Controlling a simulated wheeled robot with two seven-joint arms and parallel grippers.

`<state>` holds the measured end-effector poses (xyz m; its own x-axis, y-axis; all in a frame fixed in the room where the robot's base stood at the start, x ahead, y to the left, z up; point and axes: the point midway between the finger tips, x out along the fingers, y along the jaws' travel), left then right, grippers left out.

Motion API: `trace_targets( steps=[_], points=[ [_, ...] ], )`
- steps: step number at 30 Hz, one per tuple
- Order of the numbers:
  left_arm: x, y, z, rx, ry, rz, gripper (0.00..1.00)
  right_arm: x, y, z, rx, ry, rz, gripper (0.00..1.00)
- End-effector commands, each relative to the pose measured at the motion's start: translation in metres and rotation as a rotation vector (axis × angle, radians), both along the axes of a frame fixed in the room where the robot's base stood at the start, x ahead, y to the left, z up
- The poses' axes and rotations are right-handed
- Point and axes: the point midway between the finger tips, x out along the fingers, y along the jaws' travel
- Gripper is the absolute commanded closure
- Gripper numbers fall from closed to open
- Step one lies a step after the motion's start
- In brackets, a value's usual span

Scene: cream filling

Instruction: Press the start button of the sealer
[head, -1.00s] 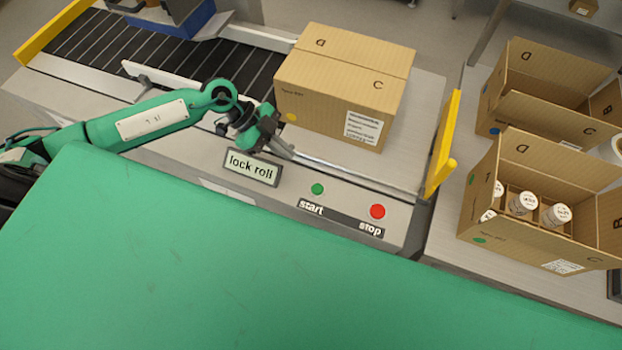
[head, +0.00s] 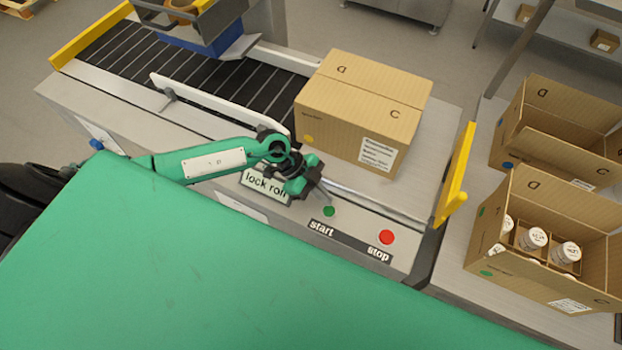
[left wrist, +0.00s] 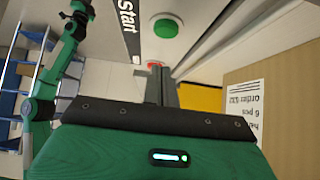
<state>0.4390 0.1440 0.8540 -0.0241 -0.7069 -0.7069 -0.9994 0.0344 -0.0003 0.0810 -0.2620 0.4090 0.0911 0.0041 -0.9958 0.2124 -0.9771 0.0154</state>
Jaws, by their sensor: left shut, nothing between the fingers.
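The sealer (head: 222,196) is a grey machine with a dark conveyor. On its front ledge are a green start button (head: 329,211), with the label "start" below it, and a red stop button (head: 387,237) to the right. My left gripper (head: 327,195) is shut and empty, its fingertips just above and behind the green button in the head view. In the left wrist view the shut fingers (left wrist: 161,82) stand apart from the green button (left wrist: 166,28), and the red button (left wrist: 153,64) is partly hidden behind them. My right gripper is not in view.
A closed cardboard box (head: 360,110) sits on the sealer just behind the gripper. A yellow guard (head: 456,175) stands at the right end. The gripper partly covers the "lock roll" label (head: 262,184). An open carton (head: 510,275) with white-lidded jars stands at the right.

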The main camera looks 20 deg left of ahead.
Motion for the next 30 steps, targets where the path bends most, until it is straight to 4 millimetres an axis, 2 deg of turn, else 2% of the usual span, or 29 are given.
trace_targets(
  steps=[3,9,23,30],
  points=[
    [-0.001,-0.002,-0.018,0.001,0.004,0.003,1.0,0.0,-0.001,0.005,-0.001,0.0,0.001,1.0],
    [0.0,-0.002,-0.037,0.0,0.002,0.001,1.0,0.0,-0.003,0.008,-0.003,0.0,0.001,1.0],
    [0.0,-0.001,-0.043,0.001,0.001,0.001,1.0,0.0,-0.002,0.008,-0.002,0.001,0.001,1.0],
    [-0.001,-0.002,-0.061,0.001,0.003,0.001,1.0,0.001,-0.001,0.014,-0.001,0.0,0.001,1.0]
  ],
)
